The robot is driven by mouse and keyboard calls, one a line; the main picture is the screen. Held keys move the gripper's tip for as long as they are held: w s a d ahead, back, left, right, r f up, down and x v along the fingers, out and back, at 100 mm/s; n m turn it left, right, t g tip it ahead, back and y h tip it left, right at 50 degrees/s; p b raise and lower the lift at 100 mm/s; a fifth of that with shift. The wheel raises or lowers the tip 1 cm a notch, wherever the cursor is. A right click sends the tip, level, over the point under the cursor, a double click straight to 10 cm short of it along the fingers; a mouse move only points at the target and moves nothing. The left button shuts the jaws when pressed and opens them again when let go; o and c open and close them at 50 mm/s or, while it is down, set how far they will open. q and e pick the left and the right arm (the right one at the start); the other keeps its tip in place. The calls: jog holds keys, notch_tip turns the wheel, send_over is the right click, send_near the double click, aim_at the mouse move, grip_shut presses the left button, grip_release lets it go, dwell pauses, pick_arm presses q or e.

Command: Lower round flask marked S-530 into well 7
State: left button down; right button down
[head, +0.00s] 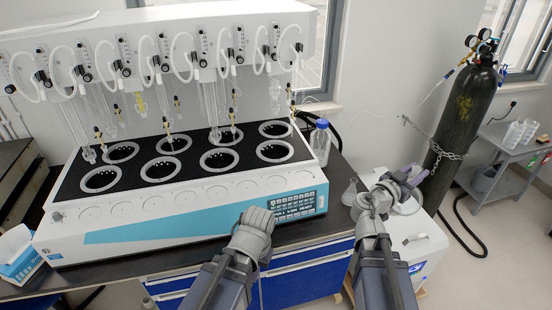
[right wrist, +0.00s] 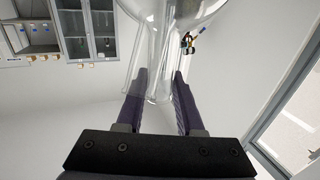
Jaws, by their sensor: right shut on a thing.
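In the right wrist view, the clear glass round flask (right wrist: 172,18) has its neck between the two dark fingers of my right gripper (right wrist: 158,100), which is shut on it. The round body is at the top edge, partly cut off. In the head view, my right gripper (head: 412,176) is right of the distiller, over the white box; the flask (head: 408,205) shows faintly there. No S-530 marking is legible. The distiller (head: 190,215) has two rows of round wells; their numbers are not legible. My left gripper (head: 258,217) is before its front panel, its jaws unclear.
Glass tubes and hoses hang over the wells from the white upper housing (head: 190,25). A blue-capped bottle (head: 321,140) stands right of the distiller, and a small clear glass vessel (head: 350,191) on the bench. A chained black cylinder (head: 462,120) stands at right.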

jog(key=shift+r, duration=0.1)
dwell(0.3)
jog(key=shift+r+p, duration=1.45)
jog(key=shift+p, duration=0.1)
